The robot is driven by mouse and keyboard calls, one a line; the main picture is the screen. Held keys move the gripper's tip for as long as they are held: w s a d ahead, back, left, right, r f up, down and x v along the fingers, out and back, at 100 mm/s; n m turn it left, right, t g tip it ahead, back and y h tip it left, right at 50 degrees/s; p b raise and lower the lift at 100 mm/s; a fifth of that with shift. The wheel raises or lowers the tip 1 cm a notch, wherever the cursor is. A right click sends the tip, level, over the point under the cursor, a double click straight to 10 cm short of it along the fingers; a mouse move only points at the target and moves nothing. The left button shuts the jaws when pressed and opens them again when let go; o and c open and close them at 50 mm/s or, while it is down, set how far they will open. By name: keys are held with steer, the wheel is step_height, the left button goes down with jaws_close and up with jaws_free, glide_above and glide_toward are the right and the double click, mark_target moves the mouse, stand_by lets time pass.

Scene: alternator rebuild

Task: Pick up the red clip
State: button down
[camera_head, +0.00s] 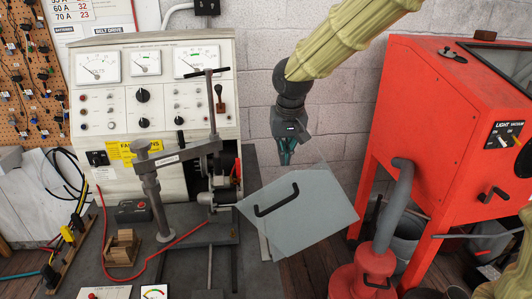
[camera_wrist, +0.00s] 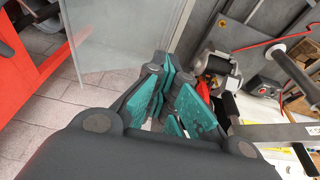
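A small red piece (camera_head: 237,168), which looks like the red clip, shows at the right side of the test bench, by the dark round opening. It also shows in the wrist view (camera_wrist: 229,104), just right of my fingers and partly hidden by them. Its exact shape is too small to tell. My gripper (camera_head: 286,158) hangs pointing down in front of the wall, above the grey panel and to the right of the red piece, apart from it. In the wrist view its teal-padded fingers (camera_wrist: 176,88) stand a little apart with nothing seen between them.
A tilted grey panel with a black handle (camera_head: 305,212) lies below my gripper. The test bench (camera_head: 150,60) and a grey clamp arm (camera_head: 185,152) stand left. A red cable (camera_head: 150,262) crosses the bench top. A red cabinet (camera_head: 425,110) stands right.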

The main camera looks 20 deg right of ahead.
steer(key=shift+s+d+p, duration=0.25)
steer(key=shift+s+d, duration=0.4)
steer(key=shift+s, duration=0.25)
steer(key=shift+s+d+p, duration=0.2)
steer(key=shift+s+d, duration=0.4)
steer(key=shift+s, duration=0.25)
steer(key=shift+c, duration=2.2)
jaws_free()
